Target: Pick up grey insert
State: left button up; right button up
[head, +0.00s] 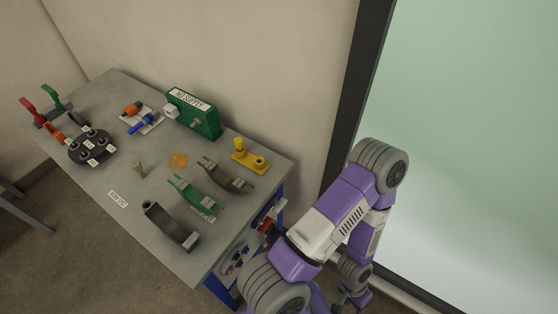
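Two greyish curved half-ring pieces lie on the grey cart top (110,190) in the head view. One is a dark grey trough-like piece (172,229) near the front right edge. The other is a smaller brownish-grey piece (228,177) farther back on the right. A green half-ring piece (193,192) lies between them. I cannot tell from the view which grey piece is the insert. My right gripper (346,301) hangs low at the bottom, right of the cart and apart from these pieces; its fingers are too small to read. My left gripper is not in view.
A green box (194,115) and a yellow fixture (250,157) stand along the back. A black round block (92,147) and red and green levers (45,104) are at left. A wall and dark door frame (350,95) rise behind. The front left cart top has free room.

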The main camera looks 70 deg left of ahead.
aim_at(235, 187)
jog(key=i, duration=0.4)
jog(key=u, duration=3.1)
